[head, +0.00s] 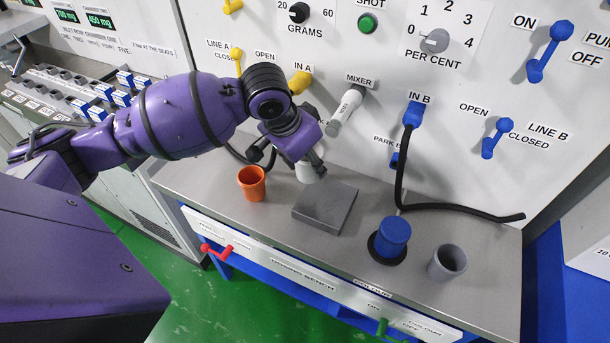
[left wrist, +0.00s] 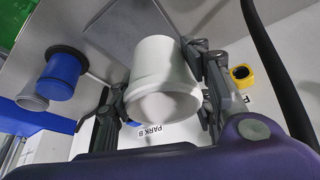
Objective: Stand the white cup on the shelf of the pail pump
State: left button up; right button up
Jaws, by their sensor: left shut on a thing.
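The white cup (head: 305,173) is mostly hidden behind my left gripper (head: 288,160) in the head view, at the back of the bench near the panel. In the left wrist view the white cup (left wrist: 163,78) sits between the two fingers of my left gripper (left wrist: 160,100), which is shut on it. I cannot tell whether its base touches the bench. No pail pump or shelf can be clearly picked out in either view. My right gripper is not in view.
An orange cup (head: 252,183) stands left of the white cup. A grey slab (head: 325,207), a blue cylinder (head: 394,232) on a black base and a grey cup (head: 447,262) stand to the right. A black hose (head: 455,207) lies along the bench. Handles project from the panel.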

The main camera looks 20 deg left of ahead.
pick_arm(q)
jog(key=w+a+f, duration=0.3)
jog(key=f, duration=0.1)
jog(key=w+a+f+b, duration=0.1)
jog(key=w+a+f, duration=0.3)
jog(key=shift+w, duration=0.15)
jog(key=shift+w+a+f, duration=0.1)
jog(key=shift+w+f, duration=0.05)
jog(key=shift+f, duration=0.75)
jog(key=shift+w+a+f, duration=0.1)
jog(key=shift+f, duration=0.75)
jog(key=shift+f, duration=0.15)
jog(key=o, duration=1)
jog(key=shift+c, duration=0.2)
